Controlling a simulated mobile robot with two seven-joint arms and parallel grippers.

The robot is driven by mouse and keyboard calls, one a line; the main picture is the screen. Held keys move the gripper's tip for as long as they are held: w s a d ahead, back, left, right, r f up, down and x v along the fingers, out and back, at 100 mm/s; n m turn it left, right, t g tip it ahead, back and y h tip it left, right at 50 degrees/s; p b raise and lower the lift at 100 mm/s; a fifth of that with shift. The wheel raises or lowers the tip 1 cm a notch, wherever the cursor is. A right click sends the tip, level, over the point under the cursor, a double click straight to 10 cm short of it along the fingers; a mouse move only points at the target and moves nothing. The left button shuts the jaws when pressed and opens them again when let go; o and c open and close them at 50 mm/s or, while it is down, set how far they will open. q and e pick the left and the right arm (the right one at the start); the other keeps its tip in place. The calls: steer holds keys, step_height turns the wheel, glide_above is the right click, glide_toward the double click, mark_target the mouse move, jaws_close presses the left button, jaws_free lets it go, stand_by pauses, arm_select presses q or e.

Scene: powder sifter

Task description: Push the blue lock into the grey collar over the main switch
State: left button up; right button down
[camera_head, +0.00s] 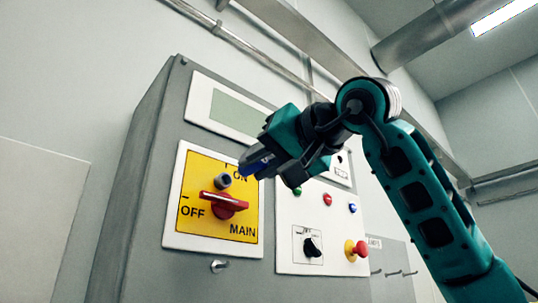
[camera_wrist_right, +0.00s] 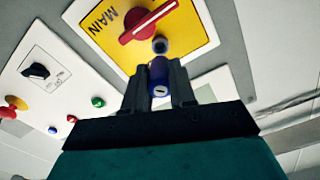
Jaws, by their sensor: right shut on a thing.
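My right gripper (camera_head: 252,165) is shut on the blue lock (camera_head: 258,170), which shows as a small blue part at its fingertips. In the right wrist view the blue lock (camera_wrist_right: 159,72) sits between the two dark fingers, its keyhole end facing the camera. The grey collar (camera_head: 225,181) stands out from the yellow plate just above the red main switch handle (camera_head: 222,202). In the head view the lock is up and right of the collar, with a gap between them. In the wrist view the collar (camera_wrist_right: 160,46) shows dark just beyond the lock. My left gripper is out of view.
The yellow plate (camera_head: 196,168) is on a grey cabinet (camera_head: 140,215). To its right is a white panel with colored lamps, a black knob (camera_head: 312,247) and a red button (camera_head: 361,248). A small metal latch (camera_head: 219,266) juts out below the plate.

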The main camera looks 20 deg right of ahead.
mark_target(246, 175)
steer(key=shift+x, duration=1.4)
steer(key=shift+w+r+p, duration=0.15)
steer(key=shift+w+p, duration=0.05)
steer(key=shift+p, duration=0.3)
steer(key=shift+w+a, duration=0.1)
steer(key=shift+w, duration=0.1)
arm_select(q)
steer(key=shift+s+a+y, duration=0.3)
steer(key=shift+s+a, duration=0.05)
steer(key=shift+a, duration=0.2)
arm_select(e)
steer(key=shift+w, duration=0.1)
arm_select(q)
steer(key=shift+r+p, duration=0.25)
steer(key=shift+p, duration=0.15)
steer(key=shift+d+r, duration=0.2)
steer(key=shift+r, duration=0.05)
arm_select(e)
steer(key=shift+f, duration=0.2)
arm_select(q)
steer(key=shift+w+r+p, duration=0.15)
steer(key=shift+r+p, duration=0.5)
steer(key=shift+p, duration=0.1)
arm_select(e)
steer(key=shift+a, duration=0.1)
